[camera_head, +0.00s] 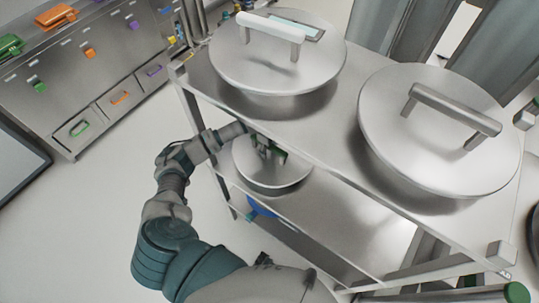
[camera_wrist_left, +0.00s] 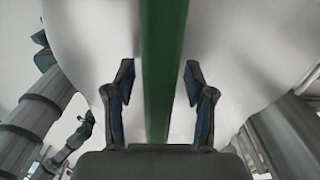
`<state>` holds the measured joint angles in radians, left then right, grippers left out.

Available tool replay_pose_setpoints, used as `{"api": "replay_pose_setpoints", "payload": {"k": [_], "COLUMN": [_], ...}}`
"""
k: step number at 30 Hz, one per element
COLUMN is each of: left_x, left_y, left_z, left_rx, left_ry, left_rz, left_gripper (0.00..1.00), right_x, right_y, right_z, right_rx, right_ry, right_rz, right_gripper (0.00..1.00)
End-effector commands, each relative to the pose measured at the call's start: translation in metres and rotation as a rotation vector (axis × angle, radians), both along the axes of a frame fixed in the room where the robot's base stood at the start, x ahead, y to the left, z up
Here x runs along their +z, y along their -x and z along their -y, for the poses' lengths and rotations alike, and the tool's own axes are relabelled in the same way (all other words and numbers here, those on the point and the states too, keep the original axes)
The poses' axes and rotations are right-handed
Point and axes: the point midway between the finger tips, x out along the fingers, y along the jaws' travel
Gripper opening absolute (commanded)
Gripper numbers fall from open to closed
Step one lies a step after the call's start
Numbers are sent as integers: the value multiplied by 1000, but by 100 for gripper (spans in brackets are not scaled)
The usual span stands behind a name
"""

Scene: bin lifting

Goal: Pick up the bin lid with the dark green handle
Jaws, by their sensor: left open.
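The bin lid (camera_head: 262,178) with the dark green handle (camera_head: 263,142) sits on the lower shelf of the metal rack in the head view. The top shelf hides part of it. My left arm reaches in from the left, and my left gripper (camera_head: 262,143) is at the handle, partly hidden. In the left wrist view, the dark green handle (camera_wrist_left: 160,70) runs between the two open fingers of my left gripper (camera_wrist_left: 160,85), with a gap on each side. The pale lid surface (camera_wrist_left: 230,50) lies behind it. My right gripper is not in view.
The top shelf (camera_head: 330,140) of the rack carries two more lids, one with a white handle (camera_head: 270,27) and one with a grey handle (camera_head: 455,108). A rack post stands beside my left arm. Drawers (camera_head: 75,75) stand at the far left, with clear floor (camera_head: 110,180) before them.

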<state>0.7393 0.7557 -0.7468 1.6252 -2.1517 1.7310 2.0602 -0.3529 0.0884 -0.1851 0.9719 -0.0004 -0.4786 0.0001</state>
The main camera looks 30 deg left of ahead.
Motion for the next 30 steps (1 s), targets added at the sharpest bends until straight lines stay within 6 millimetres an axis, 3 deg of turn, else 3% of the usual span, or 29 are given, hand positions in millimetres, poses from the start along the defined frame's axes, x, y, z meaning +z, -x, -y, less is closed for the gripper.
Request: {"api": "replay_pose_setpoints", "payload": {"k": [14,21,30], "left_x": [-3,-3,-1], "left_y": [0,0,-2], "left_z": [0,0,0], "left_rx": [0,0,0], "left_ry": [0,0,1], "left_rz": [0,0,6], "left_gripper": [54,0,0], "right_x": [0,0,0], "right_y": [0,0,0], "right_z": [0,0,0], "right_rx": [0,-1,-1], "right_ry": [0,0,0], "right_rz": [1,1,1], "right_gripper": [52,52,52]}}
